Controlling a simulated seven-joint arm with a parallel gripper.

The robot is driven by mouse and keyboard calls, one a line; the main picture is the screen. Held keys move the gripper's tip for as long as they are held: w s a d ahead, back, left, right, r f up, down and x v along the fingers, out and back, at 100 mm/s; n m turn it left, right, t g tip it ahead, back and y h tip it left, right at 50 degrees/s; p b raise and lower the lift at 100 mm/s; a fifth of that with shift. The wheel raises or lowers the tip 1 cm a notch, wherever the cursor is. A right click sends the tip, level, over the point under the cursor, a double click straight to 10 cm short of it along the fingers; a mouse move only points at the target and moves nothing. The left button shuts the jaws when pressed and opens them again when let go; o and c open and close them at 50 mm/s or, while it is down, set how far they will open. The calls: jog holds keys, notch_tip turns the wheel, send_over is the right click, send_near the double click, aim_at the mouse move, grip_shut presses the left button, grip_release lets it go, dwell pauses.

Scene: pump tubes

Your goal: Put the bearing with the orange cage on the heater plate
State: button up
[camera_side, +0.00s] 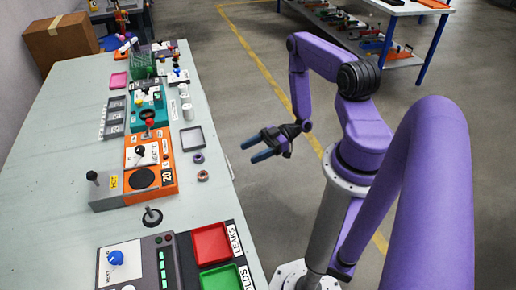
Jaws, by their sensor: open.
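Two small ring-shaped bearings lie on the bench near its right edge. The nearer bearing (202,175) looks brownish-orange, and the farther bearing (198,158) looks purple; their cages are too small to make out clearly. A round black plate, which looks like the heater plate (143,179), lies flat on the orange unit to the left of the bearings. A yellow HOT label (113,182) is beside it. The plate looks bare. My gripper (249,151) is open and empty, to the right of the bearings and apart from them, with its blue fingers pointing left.
The grey block has an upright black-knobbed lever (92,176). A black knobbed post (152,215) stands in front of the orange unit. Red (229,240) and green (245,280) trays are at the front. The bench's left side is clear.

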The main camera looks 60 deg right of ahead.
jog(key=w+a+r+n+g+h, duration=0.1)
jog(key=w+r+n+g+h, duration=0.2)
jog(key=w+g+h, duration=0.5)
jog(key=w+a+r+t+h, duration=0.25)
jog(key=w+a+r, duration=0.2)
jog(key=r, duration=0.25)
jog(key=s+a+r+m+h, duration=0.1)
jog(key=s+a+r+h, duration=0.1)
jog(key=s+a+r, duration=0.7)
jog(key=s+r, duration=0.4)
jog(key=shift+a+m, duration=0.3)
jog(key=shift+a, duration=0.05)
jog(key=shift+o, duration=0.4)
jog(key=s+r+g, duration=0.3)
jog(key=s+r, duration=0.1)
jog(key=s, duration=1)
jog(key=shift+r, duration=0.15)
jog(key=shift+s+d+r+h, duration=0.15)
jog(key=shift+s+h, duration=0.1)
jog(key=shift+s, duration=0.2)
